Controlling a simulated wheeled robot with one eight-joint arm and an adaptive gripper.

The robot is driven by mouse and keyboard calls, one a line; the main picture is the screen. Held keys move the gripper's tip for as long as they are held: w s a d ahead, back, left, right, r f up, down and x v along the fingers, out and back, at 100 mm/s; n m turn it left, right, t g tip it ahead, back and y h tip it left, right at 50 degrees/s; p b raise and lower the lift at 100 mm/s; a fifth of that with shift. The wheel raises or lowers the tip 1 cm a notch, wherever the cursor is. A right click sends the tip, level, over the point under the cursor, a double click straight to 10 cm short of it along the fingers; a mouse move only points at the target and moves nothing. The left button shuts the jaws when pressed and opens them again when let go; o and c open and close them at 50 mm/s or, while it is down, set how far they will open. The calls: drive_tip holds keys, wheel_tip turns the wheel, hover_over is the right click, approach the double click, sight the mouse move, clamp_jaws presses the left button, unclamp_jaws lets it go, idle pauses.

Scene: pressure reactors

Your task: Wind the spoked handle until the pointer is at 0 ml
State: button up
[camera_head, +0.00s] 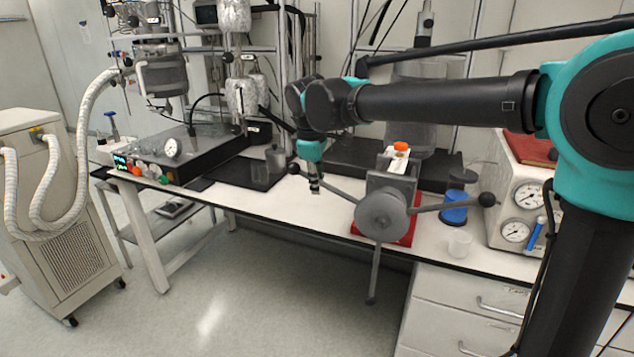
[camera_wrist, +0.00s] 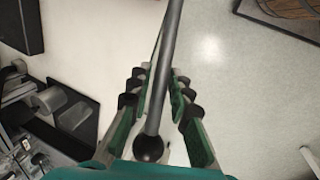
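The spoked handle has a round grey hub (camera_head: 382,215) on the pump at the bench's front edge. Its grey spokes end in black balls, one to the left, one to the right and one hanging down. My gripper (camera_head: 315,186) is at the left spoke, near its ball end. In the wrist view, a spoke with its black ball (camera_wrist: 149,148) runs between the two fingers of my gripper (camera_wrist: 161,80), with the ball close to the palm. The fingers look spread, one on each side of the spoke. The pointer and the ml scale are too small to read.
A gauge box (camera_head: 515,210) is farther right. Drawers (camera_head: 465,300) are below the bench. The floor left of the hanging spoke is clear.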

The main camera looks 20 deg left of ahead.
clamp_jaws()
drive_tip(key=shift+r, duration=0.1)
drive_tip(key=shift+d+r+y, duration=0.4)
drive_tip(key=shift+d+r, duration=0.1)
drive_tip(key=shift+r, duration=0.15)
drive_tip(key=d+r+m+t+y, duration=0.1)
drive_tip(key=d+r+y, duration=0.3)
drive_tip(key=d, duration=0.3)
drive_tip(key=s+d+r+m+y, duration=0.1)
drive_tip(key=d+r+y, duration=0.4)
drive_tip(key=d, duration=0.3)
drive_tip(key=shift+s+d+t+y, duration=0.15)
drive_tip(key=shift+d+t+y, duration=0.2)
drive_tip(key=shift+y, duration=0.45)
drive_tip(key=shift+f, duration=0.1)
